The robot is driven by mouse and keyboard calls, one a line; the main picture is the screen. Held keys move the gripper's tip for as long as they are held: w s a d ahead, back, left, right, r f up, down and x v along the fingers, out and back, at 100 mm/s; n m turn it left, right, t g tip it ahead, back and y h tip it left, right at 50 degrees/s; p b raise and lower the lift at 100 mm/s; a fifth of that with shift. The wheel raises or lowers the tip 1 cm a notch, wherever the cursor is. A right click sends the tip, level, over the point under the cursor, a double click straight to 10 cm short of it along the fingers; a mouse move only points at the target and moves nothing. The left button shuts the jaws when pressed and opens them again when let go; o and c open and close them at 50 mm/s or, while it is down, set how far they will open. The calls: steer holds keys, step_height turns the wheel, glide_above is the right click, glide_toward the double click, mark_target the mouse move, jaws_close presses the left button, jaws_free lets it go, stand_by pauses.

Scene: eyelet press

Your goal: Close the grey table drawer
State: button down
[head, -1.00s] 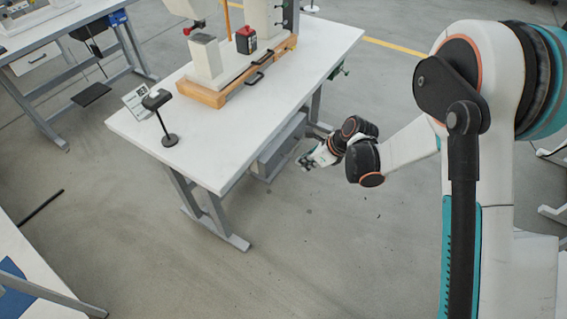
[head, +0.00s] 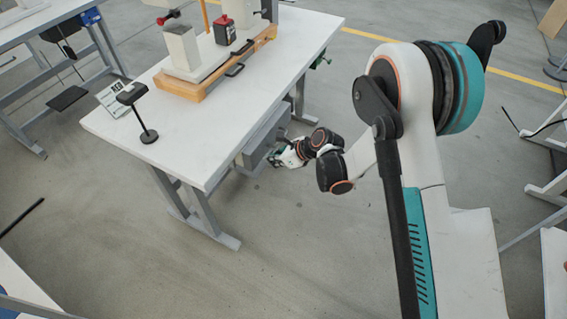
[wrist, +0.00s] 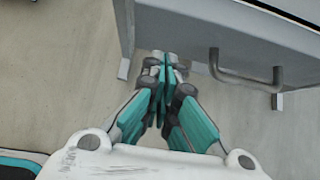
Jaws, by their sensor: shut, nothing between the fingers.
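The grey drawer (head: 258,142) hangs under the right edge of the white table. In the wrist view its grey front (wrist: 205,35) crosses the upper right, with a bent grey bar handle (wrist: 245,82) on it. How far the drawer stands out is hard to tell. My gripper (head: 274,161) is low beside the drawer, at its right in the head view. In the wrist view the teal fingers of my gripper (wrist: 164,62) are together and empty, left of the handle and apart from it. My gripper partly hides the drawer's lower part in the head view.
The white table (head: 185,140) carries a press on a wooden base (head: 190,90), a black stand (head: 145,120) and a small display (head: 112,98). Table legs (head: 200,215) stand near the drawer. The floor right of the table's front end is clear.

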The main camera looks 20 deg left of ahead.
mark_target(257, 150)
steer(key=shift+a+r+b, duration=0.1)
steer(key=shift+a+b, duration=0.2)
steer(key=shift+a, duration=0.85)
steer(key=a, duration=0.5)
steer(key=shift+w+a, duration=0.1)
steer(key=shift+w, duration=0.1)
steer(key=shift+r, duration=0.1)
steer(key=shift+w, duration=0.1)
